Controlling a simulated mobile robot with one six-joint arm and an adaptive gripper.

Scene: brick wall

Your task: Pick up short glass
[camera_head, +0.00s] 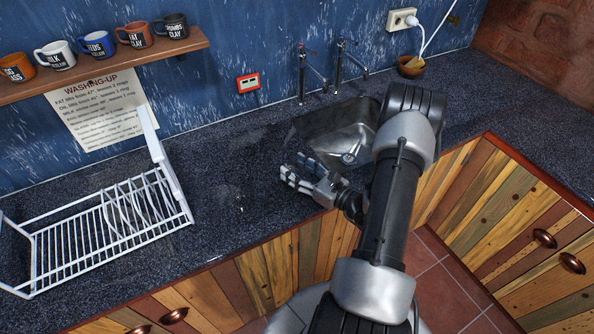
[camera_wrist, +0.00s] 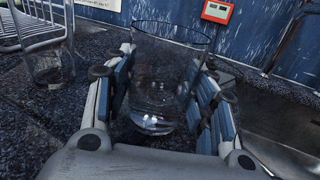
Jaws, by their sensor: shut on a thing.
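A clear glass (camera_wrist: 160,85) stands between the fingers of my gripper (camera_wrist: 165,110) in the wrist view. The gripper is shut on it, with finger pads against both sides. The glass looks upright, its rim toward the top of the picture. In the head view my gripper (camera_head: 303,180) is low over the dark counter, left of the sink, and the glass is too clear to make out there. I cannot tell whether its base touches the counter. A second clear glass (camera_wrist: 48,65) stands to the left in the wrist view, beside the rack.
A white dish rack (camera_head: 72,243) with several clear plates stands on the counter (camera_head: 235,160) at left. The sink (camera_head: 340,135) with two taps is right of my gripper. Several mugs sit on a wall shelf (camera_head: 105,57). Counter between rack and gripper looks mostly free.

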